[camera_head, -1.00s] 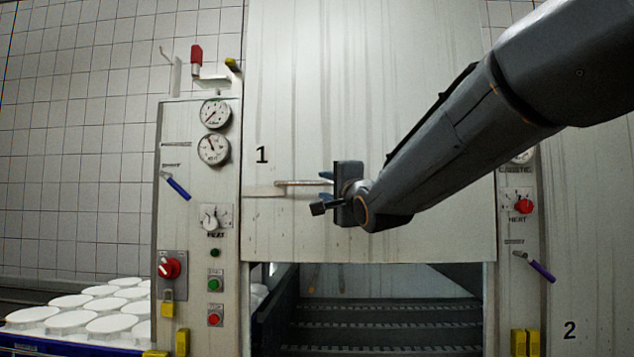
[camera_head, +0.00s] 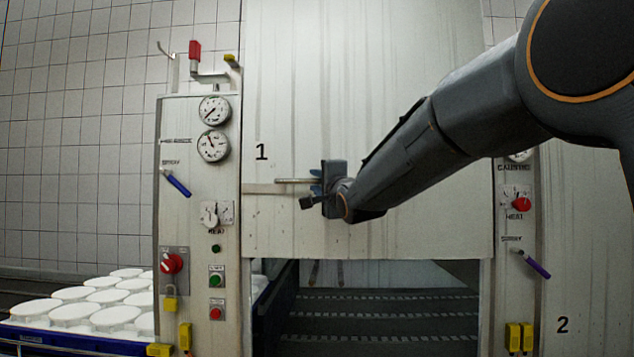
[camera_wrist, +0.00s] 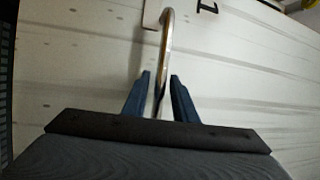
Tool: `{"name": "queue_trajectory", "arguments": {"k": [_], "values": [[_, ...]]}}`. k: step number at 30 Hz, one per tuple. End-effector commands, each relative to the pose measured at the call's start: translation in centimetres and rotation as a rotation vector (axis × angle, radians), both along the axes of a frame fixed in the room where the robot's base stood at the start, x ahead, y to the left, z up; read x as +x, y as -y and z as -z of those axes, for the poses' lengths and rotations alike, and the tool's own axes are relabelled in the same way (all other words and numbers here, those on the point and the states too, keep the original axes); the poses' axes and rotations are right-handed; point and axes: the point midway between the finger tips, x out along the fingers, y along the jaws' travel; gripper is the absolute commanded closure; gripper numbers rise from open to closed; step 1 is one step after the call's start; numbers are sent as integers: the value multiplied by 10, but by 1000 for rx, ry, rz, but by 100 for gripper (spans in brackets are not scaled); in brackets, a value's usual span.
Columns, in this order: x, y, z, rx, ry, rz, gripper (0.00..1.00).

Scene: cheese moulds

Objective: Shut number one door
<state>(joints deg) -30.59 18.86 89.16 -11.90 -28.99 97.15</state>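Door number one (camera_head: 370,110) is a tall pale panel marked "1", hanging with its lower edge (camera_head: 370,259) above a dark opening. A thin metal handle (camera_head: 290,181) sticks out at its left side. My gripper (camera_head: 316,181) is at the right part of this handle. In the wrist view, the bent handle (camera_wrist: 167,40) runs between the two blue fingers of my gripper (camera_wrist: 161,77). Narrow gaps show on both sides of the handle, so the fingers are open around it. The handle's near end is hidden by the gripper body.
The dark stepped opening (camera_head: 380,310) is below the door. A control panel (camera_head: 185,220) with gauges and knobs stands left, another (camera_head: 520,280) right. Door number two (camera_head: 590,260) is at far right. White round moulds (camera_head: 75,313) sit at lower left.

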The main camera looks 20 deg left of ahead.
Motion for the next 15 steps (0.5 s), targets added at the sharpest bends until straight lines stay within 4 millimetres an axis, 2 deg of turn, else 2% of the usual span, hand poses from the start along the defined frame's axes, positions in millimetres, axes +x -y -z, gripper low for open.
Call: {"name": "queue_trajectory", "arguments": {"k": [1,4,15], "values": [[0,0,0,0,0,0,84],[0,0,0,0,0,0,100],[0,0,6,-1,-1,0,100]]}}
